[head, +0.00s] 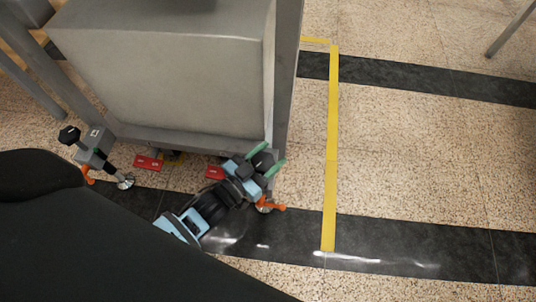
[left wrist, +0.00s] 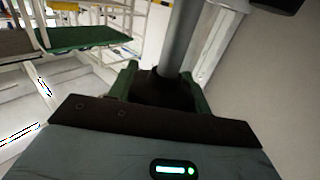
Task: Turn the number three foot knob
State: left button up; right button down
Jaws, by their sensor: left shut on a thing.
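My left gripper (head: 267,157) has green fingertips and is shut on a black foot knob (head: 263,161) at the lower right corner of the grey machine. In the left wrist view the green fingers of this gripper (left wrist: 162,85) stand on both sides of the dark knob (left wrist: 152,90), with a grey post (left wrist: 183,40) rising behind it. The number of this knob cannot be read. Another black foot knob (head: 69,134) stands on a labelled bracket at the left corner, apart from the gripper. My right gripper is not in view.
The grey machine body (head: 170,85) stands over the feet. Red tags (head: 148,162) hang low along its underside. An orange lever (head: 270,206) sits below the held knob, by a metal foot.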

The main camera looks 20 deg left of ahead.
pick_arm(q)
jog(key=m+g+h, duration=0.1)
jog(key=m+h, duration=0.1)
jog(key=shift+h+p, duration=0.4)
jog(key=shift+d+m+g+h, duration=0.1)
jog(key=shift+m+g+h, duration=0.8)
jog(key=shift+h, duration=0.2)
jog(key=shift+s+d+m+g+h, duration=0.1)
jog(key=shift+s+m+g+h, duration=0.05)
jog(key=shift+m+g+h, duration=0.8)
jog(key=m+g+h, duration=0.1)
jog(key=m+g+h+b, duration=0.1)
jog(key=g, duration=0.1)
jog(key=m+g+h+b, duration=0.1)
jog(key=shift+s+d+f+g, duration=0.1)
jog(key=shift+s+d+g, duration=0.15)
jog(key=shift+g, duration=0.1)
jog(key=shift+s+m+g+h+b, duration=0.1)
jog(key=shift+m+g+h+b, duration=0.3)
jog(key=shift+m+g, duration=0.35)
